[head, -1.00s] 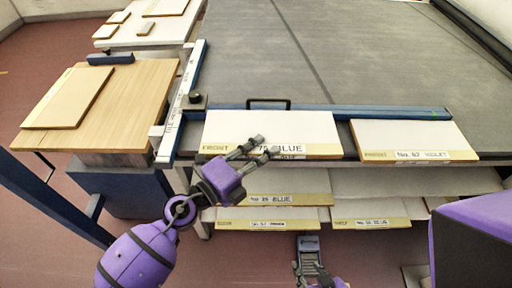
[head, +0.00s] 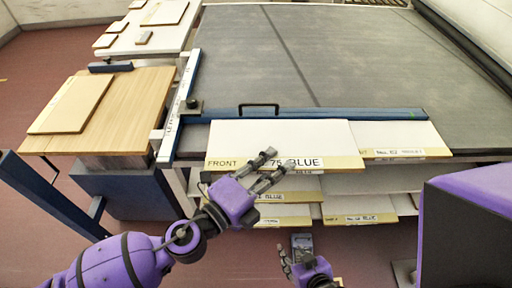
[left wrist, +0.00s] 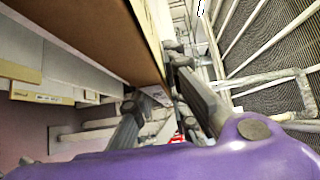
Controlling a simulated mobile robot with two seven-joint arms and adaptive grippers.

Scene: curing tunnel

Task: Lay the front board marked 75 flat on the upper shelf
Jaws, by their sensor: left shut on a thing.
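The front board marked 75 BLUE (head: 285,137) is white with a yellow label strip along its near edge. My left gripper (head: 268,171) is shut on this near edge, its fingers covering part of the label.
A violet-labelled board (head: 405,138) lies on the table's right front. A blue rail (head: 340,114) with a handle crosses the table. A wooden side table (head: 135,100) stands left.

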